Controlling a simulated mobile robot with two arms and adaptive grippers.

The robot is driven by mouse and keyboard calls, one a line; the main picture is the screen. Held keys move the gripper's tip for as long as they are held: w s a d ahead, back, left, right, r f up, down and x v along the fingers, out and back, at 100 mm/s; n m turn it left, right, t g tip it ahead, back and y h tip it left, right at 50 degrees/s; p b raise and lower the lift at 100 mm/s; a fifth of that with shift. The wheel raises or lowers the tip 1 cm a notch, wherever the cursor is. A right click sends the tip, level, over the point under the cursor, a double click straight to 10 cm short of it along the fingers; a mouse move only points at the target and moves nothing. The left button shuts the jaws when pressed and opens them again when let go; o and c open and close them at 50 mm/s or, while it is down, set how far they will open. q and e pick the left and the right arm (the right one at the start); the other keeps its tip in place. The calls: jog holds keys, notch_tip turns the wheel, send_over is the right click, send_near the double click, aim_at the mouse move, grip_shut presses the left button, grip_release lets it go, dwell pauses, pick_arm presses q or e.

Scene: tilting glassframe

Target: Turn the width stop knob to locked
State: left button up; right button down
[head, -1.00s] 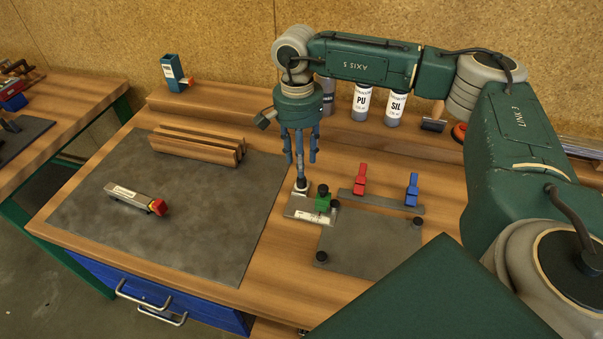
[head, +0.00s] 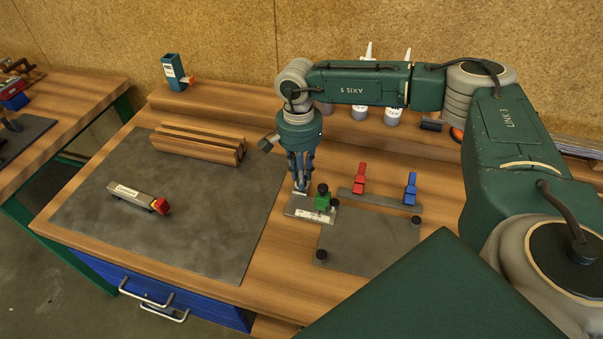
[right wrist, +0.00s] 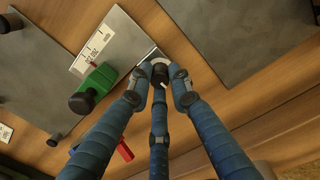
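The width stop is a flat metal block (head: 300,208) with a white label, beside the dark plate on the bench. A green piece with a black knob (head: 323,198) sits on its right end. My right gripper (head: 300,186) points straight down over the block's far left corner. In the right wrist view its three blue fingers (right wrist: 159,82) stand around a small dark knob (right wrist: 160,68) with a light ring. The fingertips are close to it; contact is unclear, and the knob's marking cannot be read. My left gripper is not in view.
A dark plate (head: 370,245) with black corner knobs lies to the right. Red (head: 361,178) and blue (head: 411,188) clamps stand behind it. A grey mat (head: 215,225) on the left holds wooden strips (head: 198,146) and a red-ended metal bar (head: 138,198). Bottles stand on the back shelf.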

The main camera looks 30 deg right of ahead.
jog(key=shift+m, duration=0.4)
jog(key=m+b, duration=0.2)
jog(key=m, duration=0.1)
jog(key=shift+d+f+m, duration=0.1)
jog(key=shift+m, duration=0.3)
jog(key=m+b, duration=0.1)
jog(key=m, duration=0.3)
jog(key=shift+m, duration=0.3)
jog(key=m+b, duration=0.1)
jog(key=m, duration=0.3)
jog(key=shift+d+b, duration=0.1)
jog(key=shift+b, duration=0.2)
jog(key=shift+m+y+b, duration=0.3)
jog(key=shift+m+b, duration=0.05)
jog(key=shift+m, duration=2.05)
jog(key=c, duration=1.6)
grip_release()
jog(key=shift+s, duration=0.1)
